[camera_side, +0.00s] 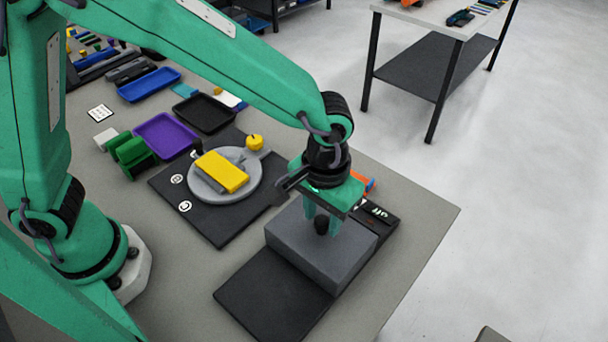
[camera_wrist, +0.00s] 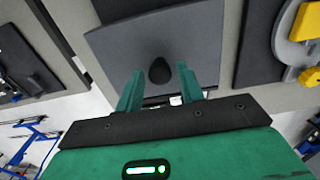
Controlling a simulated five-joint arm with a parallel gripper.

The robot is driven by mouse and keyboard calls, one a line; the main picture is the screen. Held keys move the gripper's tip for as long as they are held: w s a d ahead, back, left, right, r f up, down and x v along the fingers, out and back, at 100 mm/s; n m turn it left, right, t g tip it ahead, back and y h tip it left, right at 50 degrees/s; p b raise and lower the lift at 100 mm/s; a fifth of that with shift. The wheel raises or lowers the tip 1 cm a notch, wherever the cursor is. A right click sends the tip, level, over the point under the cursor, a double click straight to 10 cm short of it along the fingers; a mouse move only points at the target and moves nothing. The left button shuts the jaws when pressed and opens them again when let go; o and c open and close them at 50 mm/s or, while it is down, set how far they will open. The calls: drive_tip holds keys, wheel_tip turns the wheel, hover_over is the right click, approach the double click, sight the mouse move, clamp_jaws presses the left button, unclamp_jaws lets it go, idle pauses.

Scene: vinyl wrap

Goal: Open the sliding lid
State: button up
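A grey block-like lid (camera_side: 300,245) with a small black knob (camera_side: 321,225) on top sits over a flat black base (camera_side: 265,292). Part of the base lies bare on the near left side. My gripper (camera_side: 322,218) is above the lid, its green fingers pointing down on either side of the knob. In the wrist view the lid (camera_wrist: 120,50) fills the upper middle. The knob (camera_wrist: 159,70) shows between the fingertips of my gripper (camera_wrist: 160,72), with a gap on both sides. The fingers are open. Whether the fingertips reach the lid surface is unclear.
A black strip with a small display (camera_side: 380,212) and an orange item (camera_side: 369,183) lie behind the lid. A round grey plate (camera_side: 245,193) with a yellow block (camera_side: 222,170) sits on a dark mat to the left. The table right of the lid is clear to its edge.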

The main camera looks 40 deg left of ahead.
clamp_jaws()
drive_tip(key=s, duration=1.3)
drive_tip(key=shift+o, duration=1.6)
unclamp_jaws()
drive_tip(key=shift+r, duration=0.15)
wheel_tip(320, 180, up, 8)
drive_tip(key=shift+f, duration=0.2)
drive_tip(key=shift+w, duration=0.1)
